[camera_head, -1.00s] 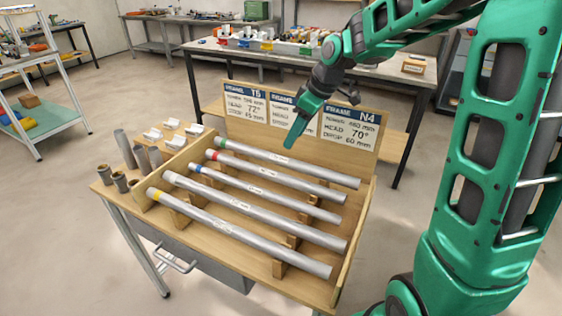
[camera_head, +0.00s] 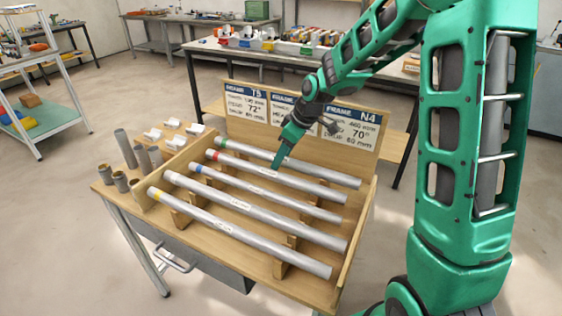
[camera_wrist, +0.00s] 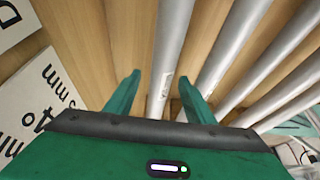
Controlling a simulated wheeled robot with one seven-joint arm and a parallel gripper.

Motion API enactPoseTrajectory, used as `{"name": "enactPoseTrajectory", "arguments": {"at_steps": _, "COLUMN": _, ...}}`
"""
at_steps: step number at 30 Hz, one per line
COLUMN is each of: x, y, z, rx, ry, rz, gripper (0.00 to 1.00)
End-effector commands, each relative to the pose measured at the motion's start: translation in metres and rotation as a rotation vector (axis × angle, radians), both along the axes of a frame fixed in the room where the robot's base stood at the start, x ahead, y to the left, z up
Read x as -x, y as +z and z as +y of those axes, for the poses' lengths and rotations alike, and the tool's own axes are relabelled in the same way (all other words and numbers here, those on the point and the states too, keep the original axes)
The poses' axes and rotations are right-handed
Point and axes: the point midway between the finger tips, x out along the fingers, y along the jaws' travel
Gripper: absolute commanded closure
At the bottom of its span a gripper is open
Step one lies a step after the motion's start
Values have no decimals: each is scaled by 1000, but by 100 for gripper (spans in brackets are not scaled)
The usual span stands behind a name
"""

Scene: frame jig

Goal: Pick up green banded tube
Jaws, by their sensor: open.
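The green banded tube (camera_head: 325,173) is a long grey pipe with a green ring near its left end. It lies in the wooden rack, rearmost of several tubes and closest to the sign board. My gripper (camera_head: 276,165) points down over its middle. In the wrist view my gripper (camera_wrist: 160,80) is open, with one finger on each side of the rearmost tube (camera_wrist: 170,40). A small label shows on that tube; its green ring is out of the wrist view. I cannot tell whether the fingertips reach down past the tube's top.
The red banded tube (camera_head: 320,190) lies close in front. Blue banded (camera_head: 320,213) and yellow banded (camera_head: 300,256) tubes lie nearer. The upright sign board (camera_head: 234,130) stands just behind. Short tube pieces (camera_head: 122,142) and white fittings (camera_head: 175,141) stand at the table's left.

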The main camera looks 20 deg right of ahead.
Motion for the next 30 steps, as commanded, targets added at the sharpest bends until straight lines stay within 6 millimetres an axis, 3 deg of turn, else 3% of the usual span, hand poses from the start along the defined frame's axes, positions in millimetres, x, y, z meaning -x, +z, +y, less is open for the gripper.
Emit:
{"name": "enactPoseTrajectory", "arguments": {"at_steps": 5, "x": 0, "y": 0, "z": 0, "rx": 0, "ry": 0, "rz": 0, "gripper": 51}}
{"name": "enactPoseTrajectory", "arguments": {"at_steps": 12, "x": 0, "y": 0, "z": 0, "rx": 0, "ry": -1, "rz": 0, "gripper": 100}}
{"name": "enactPoseTrajectory", "arguments": {"at_steps": 23, "x": -1, "y": 4, "z": -1, "rx": 0, "ry": -2, "rz": -2, "gripper": 100}}
{"name": "enactPoseTrajectory", "arguments": {"at_steps": 30, "x": -1, "y": 27, "z": 0, "rx": 0, "ry": -1, "rz": -4, "gripper": 100}}
